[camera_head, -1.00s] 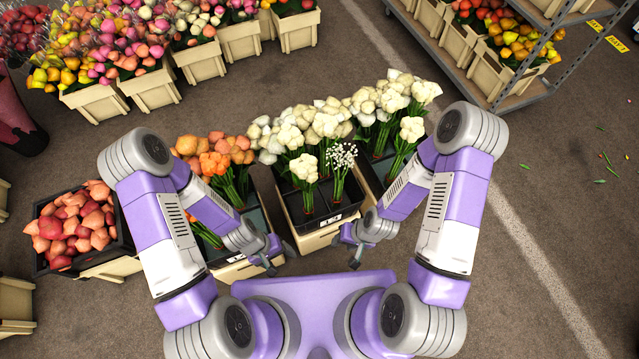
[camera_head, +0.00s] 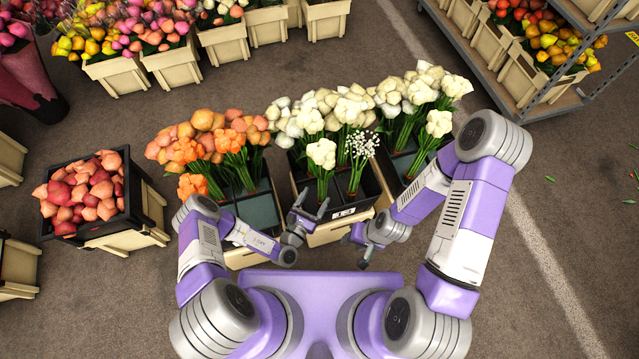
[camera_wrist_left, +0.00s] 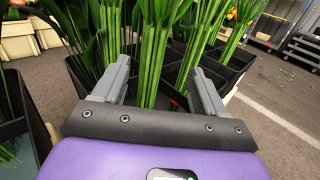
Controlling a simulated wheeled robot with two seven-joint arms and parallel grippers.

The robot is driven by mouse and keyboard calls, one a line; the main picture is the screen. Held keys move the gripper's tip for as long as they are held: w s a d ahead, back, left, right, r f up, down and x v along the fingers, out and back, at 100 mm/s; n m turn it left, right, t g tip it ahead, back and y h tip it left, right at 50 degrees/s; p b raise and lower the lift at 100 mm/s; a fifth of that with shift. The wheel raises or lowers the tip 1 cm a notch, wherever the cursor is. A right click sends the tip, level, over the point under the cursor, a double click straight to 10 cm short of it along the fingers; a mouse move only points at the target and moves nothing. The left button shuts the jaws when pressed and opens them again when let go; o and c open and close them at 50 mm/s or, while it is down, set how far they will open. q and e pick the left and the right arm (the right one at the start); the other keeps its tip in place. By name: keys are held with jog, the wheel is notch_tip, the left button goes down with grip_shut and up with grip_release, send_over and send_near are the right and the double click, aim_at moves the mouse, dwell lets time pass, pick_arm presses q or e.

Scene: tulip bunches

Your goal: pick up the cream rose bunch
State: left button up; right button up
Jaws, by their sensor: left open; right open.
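The cream rose bunch (camera_head: 321,153), with pale cream heads and green stems, stands at the front of the middle black crate (camera_head: 372,184). My left gripper (camera_head: 311,199) is open at the near edge of this crate, with its fingers pointing at the stems. In the left wrist view, the open left gripper (camera_wrist_left: 161,70) has green stems (camera_wrist_left: 152,62) showing between its fingers; I cannot tell whether they are within its grasp. The flower heads are out of that view. My right gripper (camera_head: 354,252) is open and empty, lower and to the right, clear of the crates.
A small white-flower bunch (camera_head: 360,150) stands just right of the cream bunch. A crate of red-pink flowers (camera_head: 88,190) stands far left. A metal rack (camera_head: 560,108) is at upper right.

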aim_at(319, 186)
pick_arm(q)
jog(key=shift+w+f+n, duration=0.2)
jog(key=shift+w+n, duration=0.1)
jog(key=shift+w, duration=0.1)
jog(key=b+x, duration=0.3)
jog(key=x, duration=0.3)
jog(key=shift+w+a, duration=0.15)
jog(key=shift+w, duration=0.35)
jog(key=shift+r, duration=0.1)
jog(key=shift+c, duration=0.5)
jog(key=c, duration=1.2)
